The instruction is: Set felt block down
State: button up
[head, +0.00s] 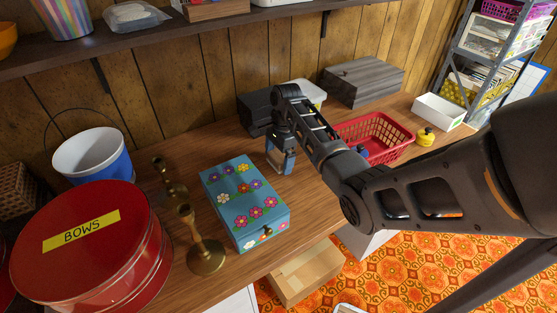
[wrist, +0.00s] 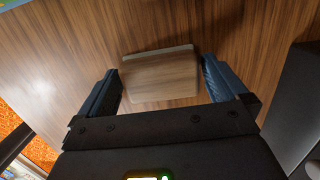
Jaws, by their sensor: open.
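My gripper (head: 281,160) points down over the wooden table, just right of the blue flowered box, with its fingers low near the tabletop. In the wrist view my gripper (wrist: 162,68) is open, with one blue finger on each side of a small block. This felt block (wrist: 160,80) is wood-brown with a thin grey edge along its far side. A small gap shows between the block and the right finger; the left finger is very close to it. The block appears to rest on the table, though its underside is hidden. In the head view I cannot make it out clearly.
The blue flowered box (head: 243,200) and brass candlesticks (head: 205,250) stand to the left, by the red BOWS tin (head: 92,245). A red basket (head: 373,136) is to the right and a black box (head: 257,112) behind. An open drawer (head: 306,272) juts out in front.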

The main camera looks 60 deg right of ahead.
jog(key=shift+r, duration=0.1)
jog(key=c, duration=0.9)
